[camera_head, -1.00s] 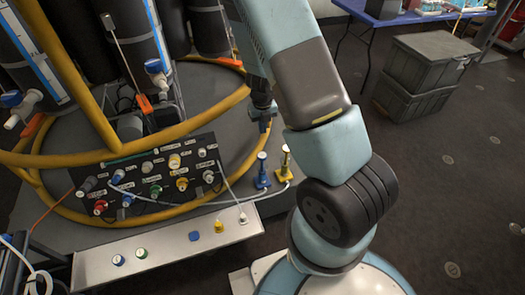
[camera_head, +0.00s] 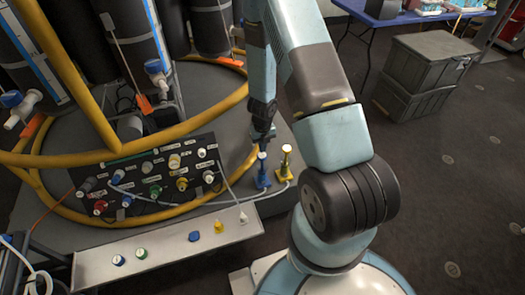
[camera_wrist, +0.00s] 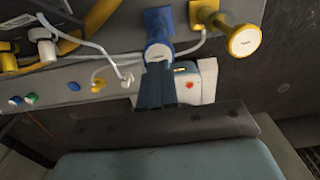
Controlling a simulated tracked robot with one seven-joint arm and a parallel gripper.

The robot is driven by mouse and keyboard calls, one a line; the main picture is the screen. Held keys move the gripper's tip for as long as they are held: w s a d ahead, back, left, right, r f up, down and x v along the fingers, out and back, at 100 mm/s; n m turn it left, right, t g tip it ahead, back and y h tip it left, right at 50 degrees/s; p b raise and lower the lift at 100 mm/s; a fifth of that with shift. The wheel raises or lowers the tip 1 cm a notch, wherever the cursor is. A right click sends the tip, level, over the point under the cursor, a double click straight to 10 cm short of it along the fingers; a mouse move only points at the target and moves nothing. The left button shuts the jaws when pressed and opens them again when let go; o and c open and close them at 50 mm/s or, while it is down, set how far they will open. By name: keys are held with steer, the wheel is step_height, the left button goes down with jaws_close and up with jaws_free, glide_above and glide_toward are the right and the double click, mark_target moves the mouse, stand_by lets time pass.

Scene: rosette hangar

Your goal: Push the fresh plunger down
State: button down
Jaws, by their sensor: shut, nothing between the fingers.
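Two plungers stand side by side at the right end of the platform. The blue plunger (camera_head: 262,172) has a pale cap, and the yellow plunger (camera_head: 285,165) has a pale cap. The lettering on their caps is too small to read, so I cannot tell which is the fresh one. My gripper (camera_head: 265,141) is shut and empty, pointing down just over the blue plunger. In the wrist view my gripper (camera_wrist: 158,68) overlaps the near edge of the blue plunger's cap (camera_wrist: 158,50). I cannot tell whether it touches. The yellow plunger (camera_wrist: 238,37) stands clear to the right.
A black panel (camera_head: 116,198) with several coloured knobs and hose fittings stands left of the plungers. A yellow hose rail (camera_head: 60,158) loops around the platform. A pale ledge (camera_head: 165,257) with several buttons runs in front. Grey crates (camera_head: 430,62) stand at the back right.

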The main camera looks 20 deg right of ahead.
mark_target(263, 168)
steer(key=shift+f, duration=1.45)
step_height(263, 168, down, 7)
steer(key=shift+f, duration=0.2)
steer(key=shift+s+f, duration=0.1)
steer(key=shift+f, duration=0.1)
steer(key=shift+r, duration=7.05)
